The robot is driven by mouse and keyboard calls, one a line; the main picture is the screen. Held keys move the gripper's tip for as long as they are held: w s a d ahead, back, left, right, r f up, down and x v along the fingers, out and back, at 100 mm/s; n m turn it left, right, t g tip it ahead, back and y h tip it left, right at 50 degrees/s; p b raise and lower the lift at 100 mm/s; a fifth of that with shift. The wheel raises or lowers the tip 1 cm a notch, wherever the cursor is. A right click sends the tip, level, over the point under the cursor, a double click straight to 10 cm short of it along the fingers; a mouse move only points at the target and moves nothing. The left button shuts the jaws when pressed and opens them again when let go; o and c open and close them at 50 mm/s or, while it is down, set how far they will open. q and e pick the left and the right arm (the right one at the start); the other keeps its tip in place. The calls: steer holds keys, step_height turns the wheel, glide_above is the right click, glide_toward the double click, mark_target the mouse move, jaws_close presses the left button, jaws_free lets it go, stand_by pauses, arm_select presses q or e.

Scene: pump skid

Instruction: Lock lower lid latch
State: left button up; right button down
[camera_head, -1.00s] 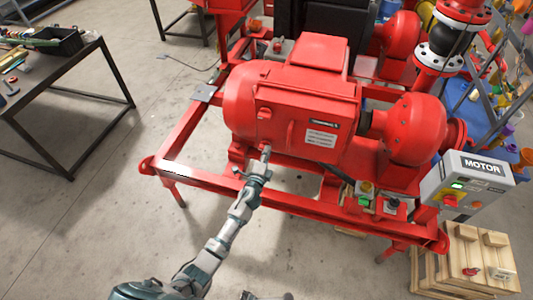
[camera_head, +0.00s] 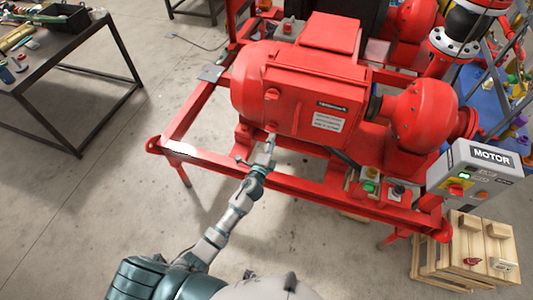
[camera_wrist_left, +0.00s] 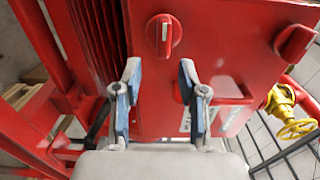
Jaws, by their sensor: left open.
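The red pump housing (camera_head: 300,95) fills the middle of the head view. Its front carries a small red latch knob (camera_head: 272,94). My left gripper (camera_head: 271,137) is at the lower left edge of this front. In the left wrist view the gripper (camera_wrist_left: 160,80) is open and empty. One round red latch knob (camera_wrist_left: 163,35), with a pale line along its grip, lies ahead between its fingers, apart from them. It appears to be the lower latch. A second red knob (camera_wrist_left: 296,43) sits at the right, turned at a slant. My right gripper is out of view.
The red skid frame (camera_head: 330,195) runs below and in front of the housing. A grey motor control box (camera_head: 478,172) and wooden crate (camera_head: 470,250) stand right. A dark table (camera_head: 65,80) stands left, with bare floor between. A yellow valve (camera_wrist_left: 290,112) shows in the wrist view.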

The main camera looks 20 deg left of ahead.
arm_select(q)
steer(key=s, duration=0.8)
steer(key=shift+a, duration=0.15)
steer(key=shift+s+f, duration=0.1)
steer(key=s+a+f+n+g, duration=0.1)
steer(key=s+f+n+g, duration=0.3)
steer(key=f, duration=0.8)
steer(key=s+a+f+n+g, duration=0.1)
steer(key=s+f+g, duration=0.1)
steer(key=s+f, duration=0.75)
steer(key=s+a+f+n+g, duration=0.2)
steer(key=s+f+n+g, duration=0.1)
steer(key=f, duration=1.2)
steer(key=s+a+f+n+g, duration=0.1)
steer(key=s+f, duration=0.4)
steer(key=s, duration=0.6)
steer(key=s+a+f+n+g, duration=0.1)
steer(key=s+f+n+g, duration=0.3)
steer(key=s, duration=0.7)
steer(key=s+f+n+g, duration=0.3)
steer(key=s+f, duration=0.4)
steer(key=s, duration=0.4)
steer(key=shift+s+a+f+y, duration=0.15)
steer(key=shift+a+f+y, duration=0.15)
steer(key=shift+a, duration=0.1)
